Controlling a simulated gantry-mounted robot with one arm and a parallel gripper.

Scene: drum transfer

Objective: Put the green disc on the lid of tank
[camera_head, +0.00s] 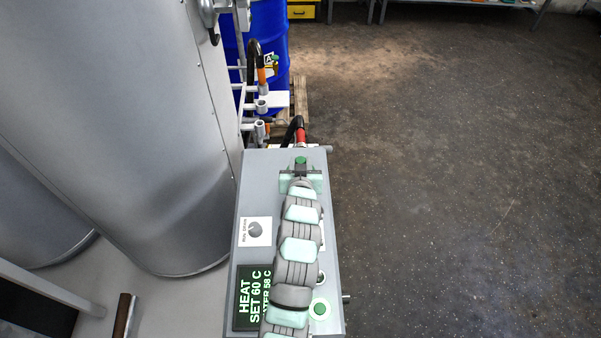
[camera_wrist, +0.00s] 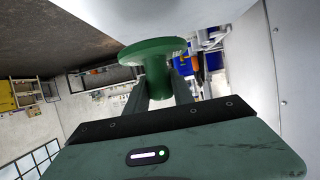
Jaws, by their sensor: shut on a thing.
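My gripper (camera_head: 300,173) is above the far end of a grey control box, at the end of my arm. In the wrist view, my gripper (camera_wrist: 158,92) is shut on the stem of the green disc (camera_wrist: 153,47), with the disc's wide flange beyond the fingers. In the head view a small green part of the disc (camera_head: 300,160) shows at the fingertips. The large silver tank (camera_head: 120,110) stands to the left of my gripper. Its lid cannot be made out in the head view.
The control box (camera_head: 270,190) carries a knob, a green button (camera_head: 320,309) and a display (camera_head: 254,298) reading HEAT SET 60 C. A blue drum (camera_head: 270,45), pipes and hoses stand behind it. The floor (camera_head: 450,180) to the right is clear.

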